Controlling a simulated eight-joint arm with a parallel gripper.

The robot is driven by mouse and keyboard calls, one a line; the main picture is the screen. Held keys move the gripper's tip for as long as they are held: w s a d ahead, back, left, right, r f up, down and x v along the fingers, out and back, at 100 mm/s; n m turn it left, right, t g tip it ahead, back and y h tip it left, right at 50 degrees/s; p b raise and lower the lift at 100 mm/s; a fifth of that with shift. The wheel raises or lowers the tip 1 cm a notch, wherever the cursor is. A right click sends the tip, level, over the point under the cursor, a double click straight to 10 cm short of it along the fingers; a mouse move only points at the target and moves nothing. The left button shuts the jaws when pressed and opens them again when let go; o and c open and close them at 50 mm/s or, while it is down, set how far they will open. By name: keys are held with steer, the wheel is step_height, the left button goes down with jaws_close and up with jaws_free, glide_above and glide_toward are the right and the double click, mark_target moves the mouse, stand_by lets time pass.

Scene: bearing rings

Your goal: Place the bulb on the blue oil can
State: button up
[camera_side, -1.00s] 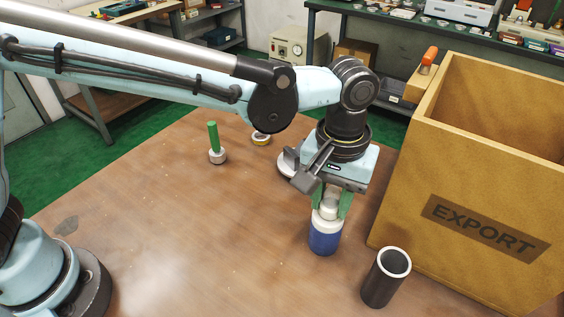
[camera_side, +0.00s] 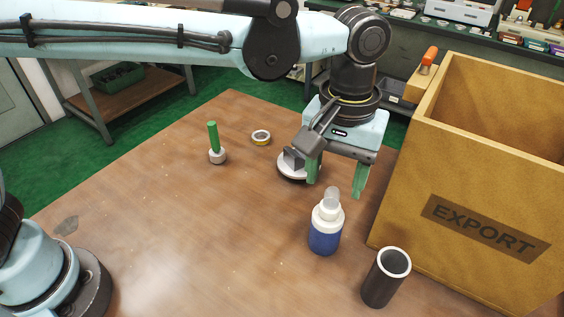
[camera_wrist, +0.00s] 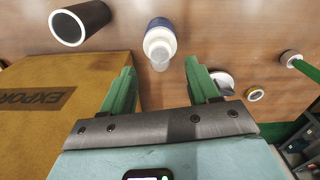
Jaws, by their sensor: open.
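The blue oil can (camera_side: 325,238) stands upright on the table, with a white upper part. The bulb (camera_side: 332,196), pale and translucent, sits on top of the can and looks slightly tilted. In the wrist view the can (camera_wrist: 160,36) and the bulb (camera_wrist: 159,61) show beyond the fingertips. My gripper (camera_side: 335,188) is open and empty, above and behind the can in the side view, with its green fingers apart. The fingers (camera_wrist: 158,72) do not touch the bulb.
A dark tube (camera_side: 386,278) stands right of the can. The large EXPORT crate (camera_side: 480,215) fills the right side. A grey-white round piece (camera_side: 292,167) lies behind my gripper. A green-handled piece (camera_side: 215,145) and a yellow ring (camera_side: 261,138) stand farther left.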

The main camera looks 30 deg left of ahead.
mark_target(330, 188)
step_height(330, 188, up, 6)
steer(key=shift+f, duration=0.1)
steer(key=shift+r, duration=0.3)
steer(key=a+t+h, duration=0.1)
steer(key=a+t, duration=0.2)
steer(key=a, duration=1.4)
steer(key=s+a+f+m+t+y, duration=0.1)
steer(key=s+a+f+t, duration=0.3)
steer(key=a, duration=0.8)
step_height(330, 188, down, 4)
steer(key=shift+s+a+r+m, duration=0.1)
steer(key=shift+s+a+m, duration=0.25)
steer(key=shift+s, duration=0.7)
steer(key=shift+d, duration=0.1)
